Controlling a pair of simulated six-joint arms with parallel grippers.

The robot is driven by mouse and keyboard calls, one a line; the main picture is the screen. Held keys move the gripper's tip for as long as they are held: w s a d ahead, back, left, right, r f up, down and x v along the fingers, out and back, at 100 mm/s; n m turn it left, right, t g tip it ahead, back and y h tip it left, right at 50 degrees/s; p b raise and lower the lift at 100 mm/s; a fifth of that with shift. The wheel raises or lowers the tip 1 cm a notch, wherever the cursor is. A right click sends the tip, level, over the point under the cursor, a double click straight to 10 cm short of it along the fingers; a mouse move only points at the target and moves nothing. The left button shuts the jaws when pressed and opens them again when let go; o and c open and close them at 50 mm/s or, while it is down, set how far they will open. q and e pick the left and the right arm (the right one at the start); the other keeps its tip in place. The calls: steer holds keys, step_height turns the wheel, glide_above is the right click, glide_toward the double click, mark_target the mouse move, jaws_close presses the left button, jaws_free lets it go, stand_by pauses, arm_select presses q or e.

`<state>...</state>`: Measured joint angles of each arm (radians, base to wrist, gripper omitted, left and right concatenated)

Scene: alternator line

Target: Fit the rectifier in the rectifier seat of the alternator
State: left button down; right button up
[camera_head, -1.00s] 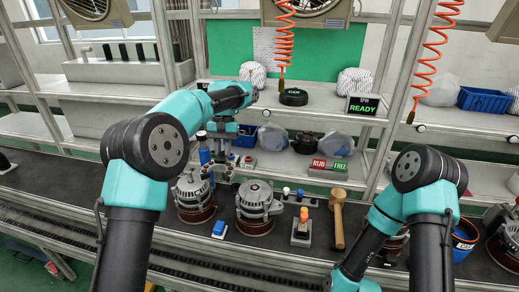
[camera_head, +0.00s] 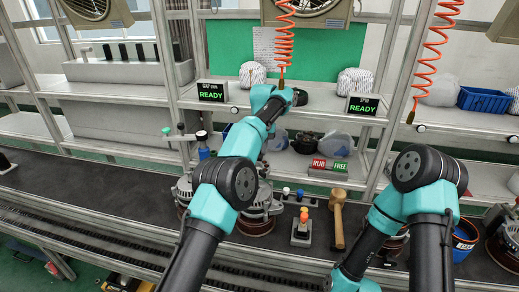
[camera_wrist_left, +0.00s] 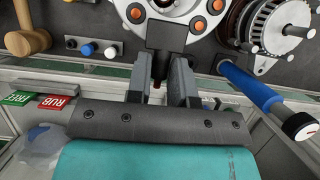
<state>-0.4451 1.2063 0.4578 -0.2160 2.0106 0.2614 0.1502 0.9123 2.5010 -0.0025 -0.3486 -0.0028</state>
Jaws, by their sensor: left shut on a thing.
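My left gripper (camera_wrist_left: 163,85) is shut on the black block of the rectifier (camera_wrist_left: 168,35), a pale metal plate with orange round studs, cut off by the top edge of the left wrist view. It lies over or in front of an alternator (camera_wrist_left: 234,22); whether it touches is not clear. In the head view this alternator (camera_head: 256,226) is partly behind my left arm, which also hides the left gripper and rectifier. A second alternator (camera_head: 181,190) stands to its left and also shows in the wrist view (camera_wrist_left: 272,38). My right gripper is out of view.
A mallet (camera_head: 338,224), a block with an orange button (camera_head: 302,230) and a small knob rack (camera_head: 294,196) stand to the right. A blue-handled tool (camera_wrist_left: 250,88) is close beside the left gripper. A RUB/FREE sign (camera_head: 329,168) is behind.

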arm_select(q)
steer(key=shift+f, duration=2.85)
steer(key=shift+f, duration=1.45)
steer(key=c, duration=0.9)
jaws_free()
steer(key=shift+r, duration=1.7)
steer(key=shift+s+r, duration=0.35)
steer(key=shift+s, duration=2.4)
steer(key=shift+s+r, duration=0.2)
steer(key=shift+s, duration=2.45)
steer(key=shift+s+r, duration=0.25)
steer(key=shift+s, duration=2.4)
